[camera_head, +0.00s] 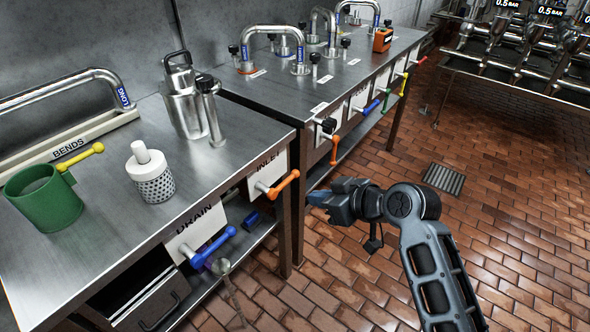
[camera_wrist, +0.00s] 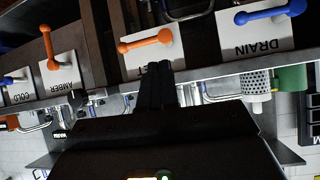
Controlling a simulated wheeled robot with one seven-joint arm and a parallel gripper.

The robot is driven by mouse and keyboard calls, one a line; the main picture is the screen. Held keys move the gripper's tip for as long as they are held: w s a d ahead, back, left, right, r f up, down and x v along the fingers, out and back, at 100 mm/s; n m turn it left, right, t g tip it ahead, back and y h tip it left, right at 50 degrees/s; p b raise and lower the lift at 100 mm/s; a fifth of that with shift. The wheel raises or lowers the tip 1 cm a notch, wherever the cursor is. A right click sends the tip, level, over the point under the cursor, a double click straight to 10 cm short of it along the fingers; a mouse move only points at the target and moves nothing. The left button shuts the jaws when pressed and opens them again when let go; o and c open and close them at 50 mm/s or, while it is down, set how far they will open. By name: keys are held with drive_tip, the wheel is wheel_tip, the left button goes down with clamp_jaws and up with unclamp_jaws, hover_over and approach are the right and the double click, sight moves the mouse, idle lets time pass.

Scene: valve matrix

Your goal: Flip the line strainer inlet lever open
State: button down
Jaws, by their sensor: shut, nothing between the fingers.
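The inlet lever (camera_head: 283,183) is orange with a ball end and sits on a white plate marked INLET (camera_head: 268,166) on the front of the near bench. In the wrist view, which is upside down, the orange inlet lever (camera_wrist: 146,41) lies roughly sideways across its plate. My gripper (camera_head: 314,198) is just right of the lever in the head view, in front of the bench and apart from it. In the wrist view my shut, empty fingers (camera_wrist: 157,76) overlap the plate's edge and hide part of its lettering. I cannot tell the exact gap.
The blue drain lever (camera_head: 213,247) is on the plate left of the inlet. Another orange lever (camera_head: 334,150) is on the second bench. A green mug (camera_head: 45,200), strainer basket (camera_head: 150,178) and metal housing (camera_head: 185,100) stand on the near bench.

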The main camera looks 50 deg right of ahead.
drive_tip(key=w+d+r+n+y, duration=0.1)
drive_tip(key=w+d+r, duration=0.1)
drive_tip(key=d+r, duration=0.2)
drive_tip(key=d, duration=0.2)
drive_tip(key=shift+w+d+r+n, duration=0.2)
drive_tip(key=shift+w+d+n, duration=0.1)
drive_tip(key=shift+w+d, duration=0.1)
hover_over(296, 175)
drive_tip(key=s+a, duration=0.2)
drive_tip(key=s, duration=0.1)
wheel_tip(296, 175, down, 5)
drive_tip(key=f, duration=0.1)
drive_tip(key=w+f+p, duration=0.1)
drive_tip(key=f, duration=0.1)
drive_tip(key=shift+a+f, duration=0.1)
drive_tip(key=shift+f, duration=0.15)
drive_tip(key=shift+w+f, duration=0.2)
drive_tip(key=shift+f, duration=0.3)
